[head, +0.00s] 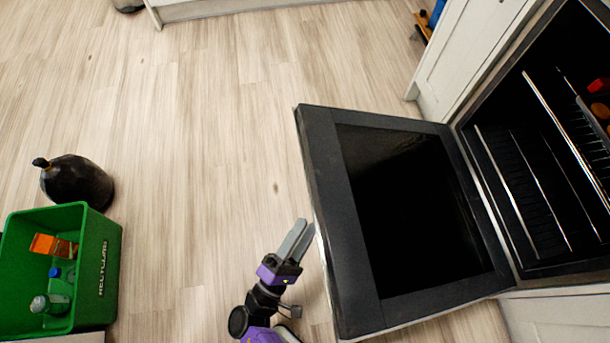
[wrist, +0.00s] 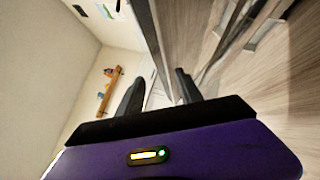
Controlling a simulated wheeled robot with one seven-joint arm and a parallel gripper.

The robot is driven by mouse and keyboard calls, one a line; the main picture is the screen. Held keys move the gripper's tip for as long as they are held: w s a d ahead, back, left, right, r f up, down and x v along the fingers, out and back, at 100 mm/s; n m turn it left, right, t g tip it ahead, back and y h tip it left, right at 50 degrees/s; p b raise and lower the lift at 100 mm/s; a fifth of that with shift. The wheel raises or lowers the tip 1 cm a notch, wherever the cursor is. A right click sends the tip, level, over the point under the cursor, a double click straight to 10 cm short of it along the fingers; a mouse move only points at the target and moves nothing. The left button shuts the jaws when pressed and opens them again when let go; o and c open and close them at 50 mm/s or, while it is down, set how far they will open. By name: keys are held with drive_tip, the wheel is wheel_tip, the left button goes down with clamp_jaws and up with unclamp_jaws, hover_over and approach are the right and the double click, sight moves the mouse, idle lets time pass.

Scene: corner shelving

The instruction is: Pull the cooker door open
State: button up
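The cooker door (head: 318,205) is swung down and wide open in the head view, with its dark glass panel facing up. It joins the cooker (head: 520,262) at the right, whose dark inside with wire racks shows. My gripper (head: 298,236) is beside the door's outer left edge, close to it; I cannot tell whether it touches. In the wrist view my gripper (wrist: 160,86) has its two dark fingers apart. A long thin edge, seemingly the door's, runs up from between them. The door's handle cannot be made out.
A green recycling bin (head: 108,262) with bottles and an orange carton stands at the lower left. A dark rounded bag or vase (head: 77,183) is behind it. White cabinets (head: 465,55) flank the cooker. The wooden floor (head: 215,130) between is clear.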

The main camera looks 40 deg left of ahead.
drive_tip(key=shift+s+d+f+b, duration=0.2)
drive_tip(key=shift+s+f, duration=0.15)
drive_tip(key=shift+s, duration=0.15)
drive_tip(key=shift+s+d+f+b, duration=0.2)
drive_tip(key=shift+s+f, duration=0.1)
drive_tip(key=shift+s, duration=0.2)
drive_tip(key=shift+c, duration=0.3)
